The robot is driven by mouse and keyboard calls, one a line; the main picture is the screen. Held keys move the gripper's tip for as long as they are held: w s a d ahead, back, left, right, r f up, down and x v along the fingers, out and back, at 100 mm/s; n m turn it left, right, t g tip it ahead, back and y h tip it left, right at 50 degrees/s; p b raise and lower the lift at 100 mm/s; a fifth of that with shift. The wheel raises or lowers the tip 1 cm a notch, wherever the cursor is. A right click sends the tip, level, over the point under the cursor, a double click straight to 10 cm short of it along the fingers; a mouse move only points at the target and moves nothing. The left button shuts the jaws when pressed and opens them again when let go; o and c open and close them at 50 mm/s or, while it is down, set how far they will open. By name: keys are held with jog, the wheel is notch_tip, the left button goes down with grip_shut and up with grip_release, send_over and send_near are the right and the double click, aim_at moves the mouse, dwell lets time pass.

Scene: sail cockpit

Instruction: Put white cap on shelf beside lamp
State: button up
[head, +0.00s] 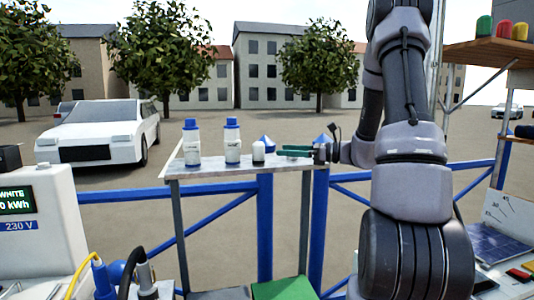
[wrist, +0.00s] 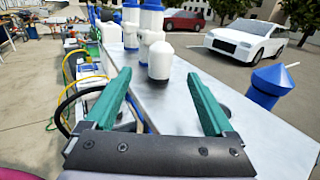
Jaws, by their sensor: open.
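A white dome-topped cap (head: 258,153) stands upright on a narrow metal-topped table (head: 220,167). In the wrist view the white cap (wrist: 160,62) shows just beyond and between my fingertips. My gripper (head: 282,152) is open and empty, low over the table, with its green fingers pointing left toward the cap. In the wrist view my gripper (wrist: 158,76) has one finger on each side, with bare table between them. A wooden shelf (head: 480,54) is at the upper right. It holds green, red and yellow dome-topped pieces; I cannot tell which, if any, is the lamp.
Two white bottles with blue caps (head: 191,143) (head: 232,141) stand left of the white cap. A blue railing (head: 220,195) with cone-topped posts (wrist: 268,85) runs along the table's far side. A white box with a display (head: 35,225) and cables are at lower left.

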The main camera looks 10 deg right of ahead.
aim_at(258, 149)
jog(key=shift+w+d+f+t, duration=0.1)
jog(key=shift+w+d+t, duration=0.05)
jog(key=shift+w+t, duration=0.2)
jog(key=shift+m, duration=0.3)
jog(key=x, duration=0.4)
jog(key=shift+w+a, duration=0.15)
jog(key=shift+a, duration=0.05)
jog(key=x, duration=0.5)
jog(key=shift+a+f, duration=0.2)
jog(key=shift+a, duration=0.4)
grip_shut()
